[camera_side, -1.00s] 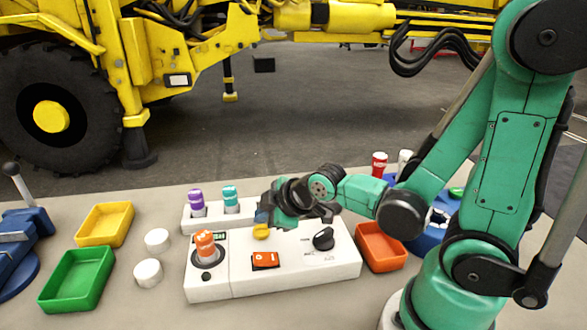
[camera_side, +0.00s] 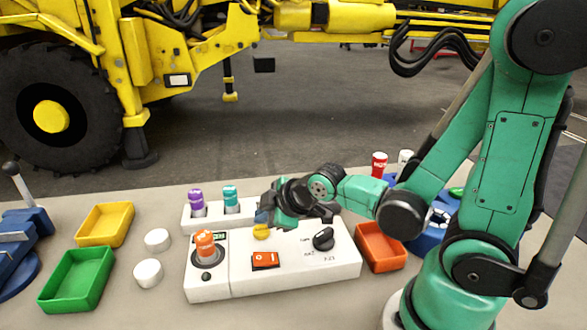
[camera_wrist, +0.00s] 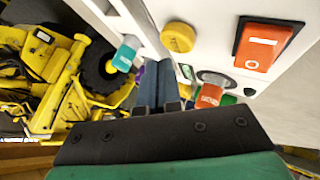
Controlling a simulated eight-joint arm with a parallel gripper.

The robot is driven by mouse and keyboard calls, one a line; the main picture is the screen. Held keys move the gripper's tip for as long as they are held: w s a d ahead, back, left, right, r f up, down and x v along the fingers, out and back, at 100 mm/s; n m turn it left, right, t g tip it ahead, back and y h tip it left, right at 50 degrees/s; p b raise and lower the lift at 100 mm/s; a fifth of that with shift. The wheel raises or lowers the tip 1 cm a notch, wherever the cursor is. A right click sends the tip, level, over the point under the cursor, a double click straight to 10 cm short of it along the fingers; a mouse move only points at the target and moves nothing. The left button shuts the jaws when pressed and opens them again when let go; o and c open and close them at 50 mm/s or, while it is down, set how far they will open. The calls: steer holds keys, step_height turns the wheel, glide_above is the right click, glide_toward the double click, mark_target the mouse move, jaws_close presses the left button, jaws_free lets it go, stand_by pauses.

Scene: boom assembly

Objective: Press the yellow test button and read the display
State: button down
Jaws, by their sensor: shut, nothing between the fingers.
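The yellow test button (camera_side: 261,231) is a round cap at the back of the white test box (camera_side: 300,269). In the wrist view the yellow button (camera_wrist: 178,37) shows beside my fingers. My gripper (camera_side: 262,216) is shut and empty, with its blue fingertips just above and behind the button in the side view. A gap shows between fingers and button in the wrist view; exact height is hard to judge. The small display (camera_side: 221,236) is partly hidden behind the orange-capped part (camera_side: 205,241), and I cannot read it.
An orange rocker switch (camera_side: 265,261) and a black knob (camera_side: 323,238) are on the box. Purple (camera_side: 196,198) and teal (camera_side: 231,197) capped parts stand in a white rack behind. Yellow (camera_side: 104,224), green (camera_side: 77,279) and orange (camera_side: 381,246) trays and two white discs lie around.

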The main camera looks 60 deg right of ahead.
steer(key=shift+r, duration=0.1)
steer(key=shift+r, duration=2.45)
steer(key=s+m, duration=0.1)
steer(key=m, duration=0.1)
steer(key=s+a+r+m+g, duration=0.1)
steer(key=s+m, duration=0.1)
steer(key=m, duration=0.1)
steer(key=s+m+g, duration=0.1)
steer(key=m, duration=0.2)
steer(key=shift+s+a+r, duration=0.2)
steer(key=shift+r, duration=0.05)
step_height(320, 180, up, 5)
steer(key=n+g, duration=0.5)
steer(key=n, duration=0.1)
glide_above(265, 232)
steer(key=s+a, duration=0.1)
steer(key=n, duration=0.1)
steer(key=w+r+n+g, duration=0.1)
steer(key=shift+a+r+n+g, duration=0.1)
steer(key=shift+a+n+g, duration=0.1)
steer(key=shift+n+g, duration=0.1)
